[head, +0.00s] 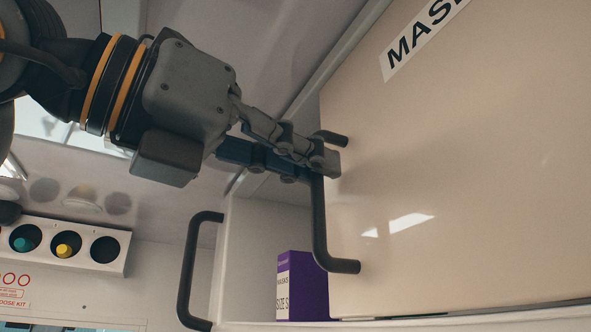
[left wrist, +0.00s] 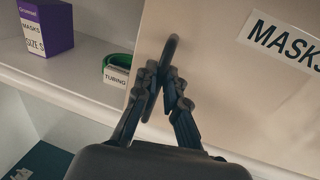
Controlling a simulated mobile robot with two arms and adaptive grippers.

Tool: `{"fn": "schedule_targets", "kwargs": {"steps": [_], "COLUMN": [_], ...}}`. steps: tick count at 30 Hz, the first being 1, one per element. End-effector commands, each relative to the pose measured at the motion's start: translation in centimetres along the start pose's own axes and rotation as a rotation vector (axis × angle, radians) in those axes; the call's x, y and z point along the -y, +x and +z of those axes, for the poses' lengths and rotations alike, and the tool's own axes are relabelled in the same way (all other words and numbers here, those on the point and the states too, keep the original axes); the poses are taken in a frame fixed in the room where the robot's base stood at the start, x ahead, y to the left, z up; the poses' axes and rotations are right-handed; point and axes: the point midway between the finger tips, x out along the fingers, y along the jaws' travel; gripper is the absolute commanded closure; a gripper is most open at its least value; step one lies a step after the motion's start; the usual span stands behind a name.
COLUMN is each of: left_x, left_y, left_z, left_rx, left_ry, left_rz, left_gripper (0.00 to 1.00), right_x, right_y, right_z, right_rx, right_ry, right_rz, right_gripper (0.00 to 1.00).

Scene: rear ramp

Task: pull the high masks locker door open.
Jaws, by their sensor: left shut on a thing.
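The masks locker door (head: 440,180) is a beige panel with a white label reading MASKS, cut off at the top edge of the head view. It stands partly open, with the locker inside showing to its left. Its dark bar handle (head: 321,225) is on the door's left side. My left gripper (head: 322,160) is shut on the upper part of this handle. In the left wrist view the fingers close around the handle (left wrist: 171,47) beside the door (left wrist: 210,60). My right gripper is not in view.
A purple masks box (head: 302,285) stands inside the locker. The left wrist view also shows a green item with a TUBING label (left wrist: 117,76) on the shelf. Another dark handle (head: 188,270) is at left. A white holder (head: 65,243) with round openings is on the wall.

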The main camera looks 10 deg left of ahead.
Motion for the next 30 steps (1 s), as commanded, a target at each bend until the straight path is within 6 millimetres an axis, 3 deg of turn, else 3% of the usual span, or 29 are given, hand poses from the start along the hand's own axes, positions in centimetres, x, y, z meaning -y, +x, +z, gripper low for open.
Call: {"fn": "schedule_targets", "kwargs": {"steps": [6,7,10,22,30], "left_x": [0.1,0.1,0.1,-0.1,0.0], "left_y": [0.0,0.0,0.0,-0.8,-5.9], "left_z": [0.1,0.1,0.1,0.1,0.2], "left_rx": [0.001,0.001,0.001,0.003,0.006], "left_ry": [0.001,0.001,0.001,0.001,0.002], "left_rz": [-0.003,-0.003,-0.003,0.0,0.0], "left_gripper": [1.0,0.86,0.66,0.66,0.66], "right_x": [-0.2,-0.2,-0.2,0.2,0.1], "right_y": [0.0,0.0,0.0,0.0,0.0], "right_z": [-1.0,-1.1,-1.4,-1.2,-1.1], "right_rx": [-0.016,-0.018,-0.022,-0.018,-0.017], "right_ry": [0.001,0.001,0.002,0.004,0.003], "right_rz": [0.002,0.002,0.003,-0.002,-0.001], "right_gripper": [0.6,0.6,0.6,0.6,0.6]}}
